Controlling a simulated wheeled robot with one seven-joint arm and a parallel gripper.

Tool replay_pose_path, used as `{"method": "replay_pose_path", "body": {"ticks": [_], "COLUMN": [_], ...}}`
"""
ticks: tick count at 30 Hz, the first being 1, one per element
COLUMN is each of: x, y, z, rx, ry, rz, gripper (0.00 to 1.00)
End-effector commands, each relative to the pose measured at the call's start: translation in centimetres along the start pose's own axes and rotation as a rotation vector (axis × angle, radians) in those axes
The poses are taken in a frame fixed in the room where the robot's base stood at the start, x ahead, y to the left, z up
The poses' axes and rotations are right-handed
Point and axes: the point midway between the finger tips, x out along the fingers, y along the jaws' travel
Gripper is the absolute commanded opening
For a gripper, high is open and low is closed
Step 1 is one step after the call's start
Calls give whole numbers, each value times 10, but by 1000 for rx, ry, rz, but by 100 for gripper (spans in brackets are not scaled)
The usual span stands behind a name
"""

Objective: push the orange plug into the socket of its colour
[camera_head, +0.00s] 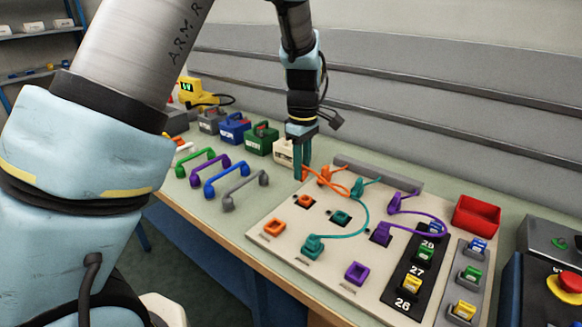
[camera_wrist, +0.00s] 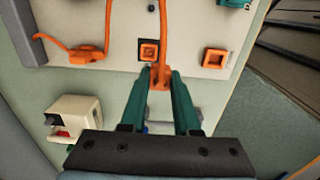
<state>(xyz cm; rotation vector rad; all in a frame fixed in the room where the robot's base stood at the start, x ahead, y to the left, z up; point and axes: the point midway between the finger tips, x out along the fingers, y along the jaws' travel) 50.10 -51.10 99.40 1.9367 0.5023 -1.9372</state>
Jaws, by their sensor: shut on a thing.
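My gripper (camera_head: 302,176) is shut on the orange plug (camera_wrist: 160,80), which sits between the teal fingertips. The plug is held above the board's far-left edge in the head view, apart from the sockets. An orange cable (camera_wrist: 164,25) runs from it to an orange cable end (camera_wrist: 86,52) on the board. One orange socket (camera_head: 304,201) has a dark surround and lies just beyond the fingertips in the wrist view (camera_wrist: 148,52). A second orange square (camera_head: 274,228), also a hollow frame, lies nearer the front edge and shows in the wrist view (camera_wrist: 214,57).
The board (camera_head: 330,277) also bears a teal plug (camera_head: 312,246), a teal socket (camera_head: 341,217), a purple plug (camera_head: 381,235) and a purple frame (camera_head: 357,272). Teal and purple cables loop over it. Coloured handles (camera_head: 223,180) stand left; a red bin (camera_head: 477,216) stands right.

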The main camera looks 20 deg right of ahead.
Motion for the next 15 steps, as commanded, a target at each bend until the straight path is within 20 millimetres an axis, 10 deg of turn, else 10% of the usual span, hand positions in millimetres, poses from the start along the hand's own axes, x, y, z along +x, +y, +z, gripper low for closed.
{"method": "replay_pose_path", "body": {"ticks": [15], "x": [2], "y": [21], "z": [0], "rx": [0], "ry": [0], "rz": [0], "gripper": [0]}}
